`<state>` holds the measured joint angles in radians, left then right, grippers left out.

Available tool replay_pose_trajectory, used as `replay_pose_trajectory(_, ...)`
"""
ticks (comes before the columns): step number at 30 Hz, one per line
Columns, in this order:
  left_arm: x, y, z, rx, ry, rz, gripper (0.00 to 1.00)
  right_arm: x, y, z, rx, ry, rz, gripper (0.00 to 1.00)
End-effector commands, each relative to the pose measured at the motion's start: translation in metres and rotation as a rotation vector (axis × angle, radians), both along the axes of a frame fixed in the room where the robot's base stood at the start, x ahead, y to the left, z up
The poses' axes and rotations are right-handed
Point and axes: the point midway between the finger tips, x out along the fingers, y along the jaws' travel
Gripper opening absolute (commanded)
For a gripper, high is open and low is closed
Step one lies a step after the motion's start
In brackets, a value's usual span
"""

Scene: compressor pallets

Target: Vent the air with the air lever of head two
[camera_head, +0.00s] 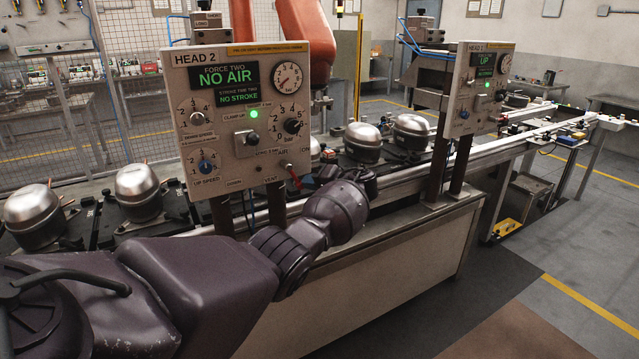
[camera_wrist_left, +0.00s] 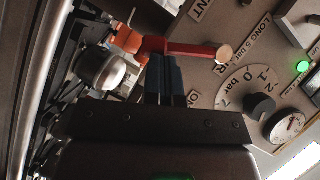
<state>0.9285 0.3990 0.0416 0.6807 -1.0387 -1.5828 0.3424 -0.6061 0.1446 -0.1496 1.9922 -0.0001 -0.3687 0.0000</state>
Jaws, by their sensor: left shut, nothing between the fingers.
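The head two panel (camera_head: 240,75) faces me, and its display (camera_head: 223,77) reads NO AIR and NO STROKE. The red air lever (camera_head: 293,177) sits low on the right of this panel, between the VENT and ON marks. In the left wrist view the lever (camera_wrist_left: 190,50) is a red bar with a pale round end, lying across just beyond my fingertips. My left gripper (camera_wrist_left: 166,62) is shut and empty, its dark fingers at the lever; I cannot tell whether they touch it. In the head view the left gripper (camera_head: 346,177) is right of the lever. My right gripper is not in view.
A second panel (camera_head: 477,88) stands farther right on posts. Silver compressors (camera_head: 137,193) sit on dark pallets along the conveyor behind the panels. A green lamp (camera_head: 252,113) is lit on the head two panel, near knobs and a gauge. The floor at right is open.

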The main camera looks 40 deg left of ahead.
Motion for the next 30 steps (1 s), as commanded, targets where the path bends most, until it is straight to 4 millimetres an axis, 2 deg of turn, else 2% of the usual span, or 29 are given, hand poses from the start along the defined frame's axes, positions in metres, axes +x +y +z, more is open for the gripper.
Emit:
replay_pose_trajectory(1, -0.003, 0.004, -0.006, 0.018, 0.044, 0.002, 0.00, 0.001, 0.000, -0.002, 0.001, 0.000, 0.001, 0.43)
replay_pose_trajectory(15, -0.020, 0.012, -0.016, 0.144, 0.349, 0.003, 0.00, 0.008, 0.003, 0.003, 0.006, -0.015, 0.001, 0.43)
replay_pose_trajectory(30, -0.025, 0.014, -0.019, 0.179, 0.434, 0.003, 0.00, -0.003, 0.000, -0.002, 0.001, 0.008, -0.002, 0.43)
